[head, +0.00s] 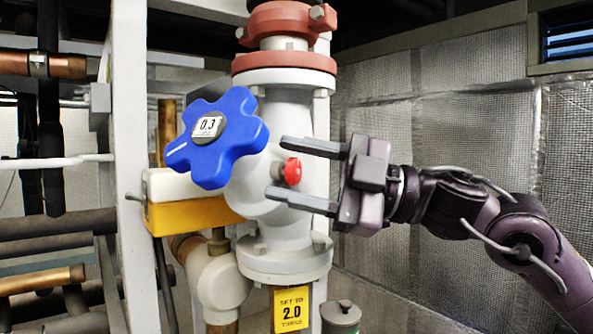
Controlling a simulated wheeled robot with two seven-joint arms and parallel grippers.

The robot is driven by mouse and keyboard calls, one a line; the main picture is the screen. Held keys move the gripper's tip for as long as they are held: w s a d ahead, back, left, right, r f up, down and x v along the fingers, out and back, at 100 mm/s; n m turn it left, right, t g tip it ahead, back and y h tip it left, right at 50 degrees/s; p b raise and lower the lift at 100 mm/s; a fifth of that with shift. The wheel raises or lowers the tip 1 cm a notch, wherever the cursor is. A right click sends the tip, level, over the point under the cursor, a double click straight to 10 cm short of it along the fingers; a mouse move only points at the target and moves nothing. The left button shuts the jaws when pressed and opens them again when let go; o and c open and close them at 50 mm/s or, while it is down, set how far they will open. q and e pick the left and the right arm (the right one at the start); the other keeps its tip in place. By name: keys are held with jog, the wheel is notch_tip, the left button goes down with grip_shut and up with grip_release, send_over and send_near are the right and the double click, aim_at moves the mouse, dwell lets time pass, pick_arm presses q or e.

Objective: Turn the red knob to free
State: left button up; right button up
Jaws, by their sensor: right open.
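The small red knob (292,171) sticks out from the right side of the white valve body (291,120). My right gripper (277,168) comes in from the right and is open. Its two fingers are apart, one above the red knob and one below it, and the knob shows between them. I cannot tell whether either finger touches it. A larger blue star-shaped handwheel (238,128) with a display reading 0.3 is on the front of the valve, left of the knob. My left gripper is not in view.
A yellow and white box (188,213) sits left of the valve. A white post (128,170) and pipes crowd the left. Quilted wall panels (440,100) stand behind my right arm.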

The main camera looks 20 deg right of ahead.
jog(key=shift+s+d+f+b, duration=0.1)
jog(key=shift+d+f+b, duration=0.1)
jog(key=shift+d+b, duration=0.15)
jog(key=b+v, duration=0.4)
jog(key=v, duration=0.3)
jog(key=shift+s+r, duration=0.1)
jog(key=shift+r, duration=0.05)
